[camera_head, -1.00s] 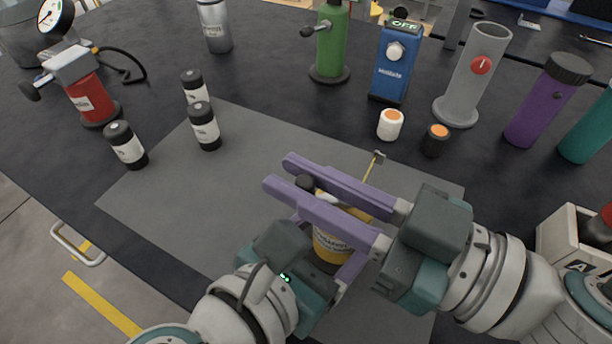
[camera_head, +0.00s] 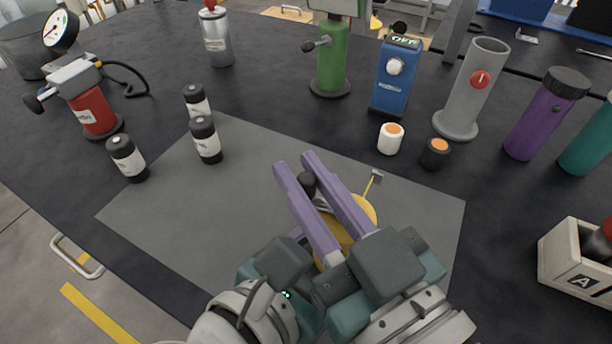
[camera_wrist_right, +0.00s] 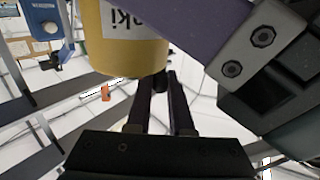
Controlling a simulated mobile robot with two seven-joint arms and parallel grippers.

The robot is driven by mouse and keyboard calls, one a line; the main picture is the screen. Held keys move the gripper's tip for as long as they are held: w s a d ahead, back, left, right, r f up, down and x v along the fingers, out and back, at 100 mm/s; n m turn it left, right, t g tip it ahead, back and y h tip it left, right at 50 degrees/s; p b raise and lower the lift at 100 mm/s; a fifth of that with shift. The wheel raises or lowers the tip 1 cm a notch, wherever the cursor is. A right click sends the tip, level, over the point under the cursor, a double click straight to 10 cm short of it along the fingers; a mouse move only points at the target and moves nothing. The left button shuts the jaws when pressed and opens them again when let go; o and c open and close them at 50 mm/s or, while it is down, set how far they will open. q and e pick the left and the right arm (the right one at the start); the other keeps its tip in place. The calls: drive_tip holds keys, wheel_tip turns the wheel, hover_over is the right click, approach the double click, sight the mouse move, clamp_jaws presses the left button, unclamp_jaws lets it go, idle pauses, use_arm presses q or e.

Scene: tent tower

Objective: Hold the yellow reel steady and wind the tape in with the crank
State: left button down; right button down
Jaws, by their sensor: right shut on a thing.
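The yellow reel (camera_head: 363,212) stands on the grey mat, largely covered by my right gripper in the head view. Its yellow side and white label also show upside down in the right wrist view (camera_wrist_right: 125,45). The yellow tape (camera_head: 369,187) sticks out from the reel to a small grey end piece. My right gripper (camera_head: 294,165) reaches over the reel and is shut on the black crank knob (camera_head: 307,183), between its purple fingers. My left gripper (camera_head: 297,236) is low beside the reel; its fingers are mostly hidden, so its grip cannot be made out.
Several black-and-white canisters (camera_head: 206,140) stand at the mat's left edge. A white jar (camera_head: 391,138) and a black jar (camera_head: 436,153) stand behind the mat. A blue device (camera_head: 396,78) and a grey tube (camera_head: 474,90) stand farther back. The mat's left part (camera_head: 190,215) is clear.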

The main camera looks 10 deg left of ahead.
idle(0.3)
drive_tip(key=c, duration=0.8)
unclamp_jaws()
drive_tip(key=v, duration=1.2)
